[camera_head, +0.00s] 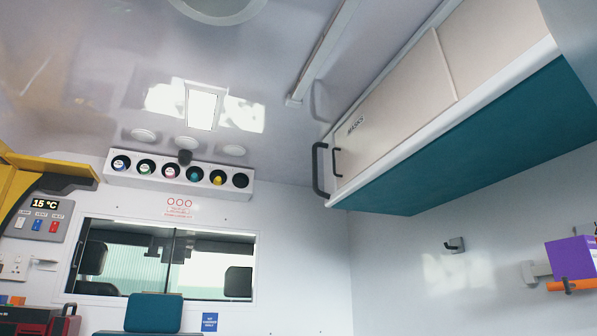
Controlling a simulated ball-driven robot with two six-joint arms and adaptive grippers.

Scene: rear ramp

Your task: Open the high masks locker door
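The high masks locker (440,120) hangs along the upper right wall, with a teal underside and white edge trim. Neither of my grippers is in view.
A ceiling rail (325,50) runs left of the locker. A purple box (571,258) and an orange item (572,285) are at the lower right wall. A teal seat back (154,312) stands below the window (160,262).

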